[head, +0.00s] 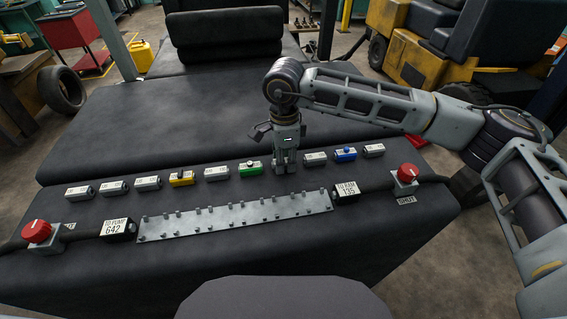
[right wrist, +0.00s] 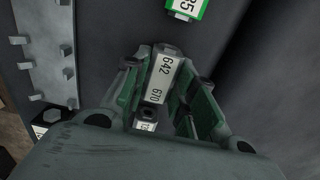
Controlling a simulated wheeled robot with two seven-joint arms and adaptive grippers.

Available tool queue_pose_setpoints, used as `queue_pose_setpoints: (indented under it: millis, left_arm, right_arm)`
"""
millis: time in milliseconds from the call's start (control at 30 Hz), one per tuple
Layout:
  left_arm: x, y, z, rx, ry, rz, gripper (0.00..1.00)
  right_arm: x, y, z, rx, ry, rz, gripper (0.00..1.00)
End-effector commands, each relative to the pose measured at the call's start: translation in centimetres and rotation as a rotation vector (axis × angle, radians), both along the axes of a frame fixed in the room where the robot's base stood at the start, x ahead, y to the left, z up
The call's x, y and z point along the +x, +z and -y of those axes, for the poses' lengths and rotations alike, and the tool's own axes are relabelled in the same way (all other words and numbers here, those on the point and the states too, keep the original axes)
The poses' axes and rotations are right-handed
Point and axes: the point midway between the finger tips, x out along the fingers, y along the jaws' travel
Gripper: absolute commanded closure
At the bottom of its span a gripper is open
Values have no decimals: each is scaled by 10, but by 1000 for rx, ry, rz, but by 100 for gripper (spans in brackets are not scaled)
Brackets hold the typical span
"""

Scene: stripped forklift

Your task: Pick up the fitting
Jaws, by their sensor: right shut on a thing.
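My right gripper (head: 287,165) points down into the row of fittings on the dark surface, just right of the green fitting (head: 250,168). Its fingers are shut on a grey fitting with a white label reading 642 and 670 (right wrist: 162,75), which lies between the finger pads in the right wrist view. In the head view the fingers mostly hide this fitting, and I cannot tell whether it is clear of the surface. The green fitting also shows at the top of the right wrist view (right wrist: 187,8). My left gripper is not in view.
Several grey fittings (head: 147,183), a yellow one (head: 181,178) and a blue one (head: 345,154) share the row. In front is a studded metal plate (head: 235,216) between black blocks labelled TO PUMP 642 (head: 117,229) and TO RAM 135 (head: 346,191). Red knobs (head: 37,231) (head: 407,173) stand outside.

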Motion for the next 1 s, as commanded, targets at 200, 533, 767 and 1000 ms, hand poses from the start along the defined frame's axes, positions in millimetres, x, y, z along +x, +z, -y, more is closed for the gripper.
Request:
queue_pose_setpoints:
  millis: [200, 533, 767, 1000]
  left_arm:
    - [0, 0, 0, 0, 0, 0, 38]
    - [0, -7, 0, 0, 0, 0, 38]
    - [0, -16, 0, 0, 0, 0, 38]
    - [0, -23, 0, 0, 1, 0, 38]
  right_arm:
    - [0, 1, 0, 0, 0, 1, 100]
    - [1, 22, 0, 2, 0, 4, 100]
    - [0, 55, -1, 2, 0, 3, 100]
    - [1, 87, 0, 0, -1, 2, 100]
